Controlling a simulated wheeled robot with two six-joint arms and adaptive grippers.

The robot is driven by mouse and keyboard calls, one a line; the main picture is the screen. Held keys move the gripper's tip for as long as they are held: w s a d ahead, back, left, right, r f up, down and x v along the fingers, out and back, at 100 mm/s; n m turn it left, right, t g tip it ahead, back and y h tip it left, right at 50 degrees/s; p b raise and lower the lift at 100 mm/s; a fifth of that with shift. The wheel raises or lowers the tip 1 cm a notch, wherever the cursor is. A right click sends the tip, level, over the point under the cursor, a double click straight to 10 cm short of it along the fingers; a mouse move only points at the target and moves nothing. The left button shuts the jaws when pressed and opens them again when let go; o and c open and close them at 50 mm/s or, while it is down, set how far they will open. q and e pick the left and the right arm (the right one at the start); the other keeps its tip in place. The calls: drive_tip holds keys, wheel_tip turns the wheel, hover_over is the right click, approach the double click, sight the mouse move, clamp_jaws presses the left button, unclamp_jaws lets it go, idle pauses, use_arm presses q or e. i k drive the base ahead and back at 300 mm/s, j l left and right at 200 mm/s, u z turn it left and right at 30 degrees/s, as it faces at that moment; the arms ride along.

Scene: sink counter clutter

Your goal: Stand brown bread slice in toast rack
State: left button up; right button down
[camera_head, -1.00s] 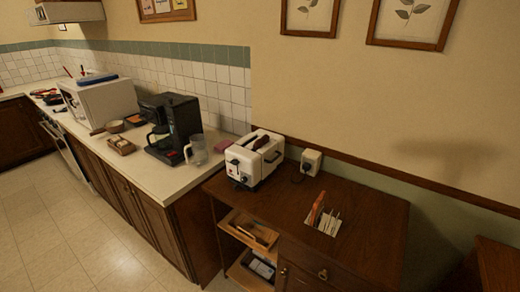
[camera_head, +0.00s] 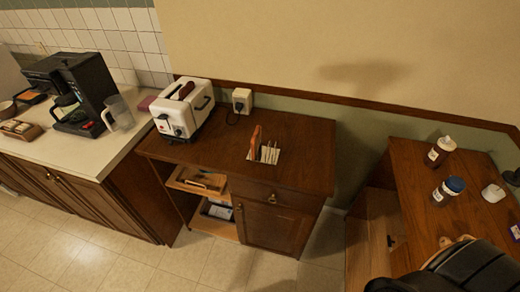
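A small white toast rack (camera_head: 268,157) stands on the dark wooden cabinet, near the middle of its top. An orange-brown slice (camera_head: 255,140) stands upright at the rack's left end; the other slots look empty. A white toaster (camera_head: 180,119) stands at the cabinet's back left. A dark brown piece, which looks like a bread slice (camera_head: 187,89), sticks up from the toaster's top. I cannot tell for sure which of the two is the brown bread slice.
A socket box (camera_head: 242,100) with a plug is behind the cabinet. A coffee maker (camera_head: 88,90) and a glass jug (camera_head: 118,112) stand on the left counter. A right-hand table (camera_head: 415,210) holds bottles. A black object (camera_head: 465,268) fills the bottom right corner. The cabinet's right side is clear.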

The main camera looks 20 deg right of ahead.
sight(264, 150)
drive_tip(key=j, duration=0.4)
drive_tip(key=i+j+z, duration=0.1)
drive_tip(key=j+z, duration=0.15)
drive_tip(key=j, duration=0.35)
drive_tip(key=j+z, duration=0.3)
drive_tip(key=j, duration=0.3)
drive_tip(key=z, duration=1.05)
